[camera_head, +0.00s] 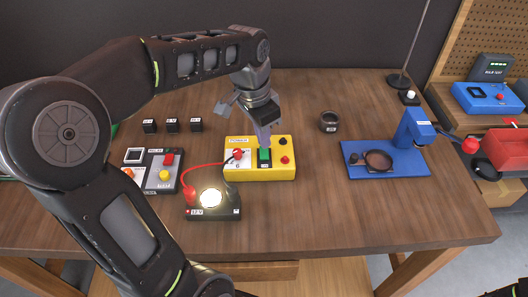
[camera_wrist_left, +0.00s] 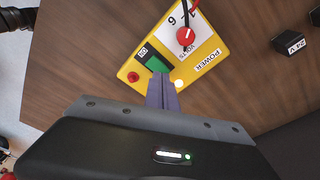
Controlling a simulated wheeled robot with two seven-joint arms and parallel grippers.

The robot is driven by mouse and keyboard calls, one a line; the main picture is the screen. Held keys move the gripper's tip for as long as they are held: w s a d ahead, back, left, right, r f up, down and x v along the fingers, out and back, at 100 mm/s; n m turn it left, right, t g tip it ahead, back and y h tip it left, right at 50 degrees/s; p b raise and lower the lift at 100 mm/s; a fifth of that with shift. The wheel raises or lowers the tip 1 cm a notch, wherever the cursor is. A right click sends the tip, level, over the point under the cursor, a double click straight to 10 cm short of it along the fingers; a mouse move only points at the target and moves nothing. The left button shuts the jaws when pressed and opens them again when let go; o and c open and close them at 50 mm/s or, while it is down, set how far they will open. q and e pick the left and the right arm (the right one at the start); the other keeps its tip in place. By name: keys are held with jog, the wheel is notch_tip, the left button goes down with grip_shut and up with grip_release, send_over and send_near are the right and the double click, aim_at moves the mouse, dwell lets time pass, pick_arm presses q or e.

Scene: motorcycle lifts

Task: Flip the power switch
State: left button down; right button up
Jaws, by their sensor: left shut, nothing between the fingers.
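The yellow power box (camera_head: 287,172) stands on the table in the middle of the head view. Its green power switch (camera_head: 264,158) is at the centre; in the left wrist view the green switch (camera_wrist_left: 156,63) has an "ON" label beside it. My left gripper (camera_head: 265,143) comes down from above with shut, empty fingers, the tips at the back edge of the switch. In the left wrist view the fingertips (camera_wrist_left: 161,76) lie against or just over the switch's edge; contact is unclear. A small lamp (camera_wrist_left: 178,84) on the box glows. My right gripper is out of view.
A lit bulb unit (camera_head: 212,213) stands in front, joined by a red cable. A button panel (camera_head: 153,170) and several small black blocks (camera_head: 172,125) lie left. The front table strip is clear.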

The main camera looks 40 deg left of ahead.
pick_arm(q)
jog(key=shift+f+b, duration=0.65)
jog(key=shift+f, duration=0.3)
jog(key=shift+r, duration=0.1)
jog(key=shift+r+p, duration=2.8)
jog(key=shift+r, duration=0.7)
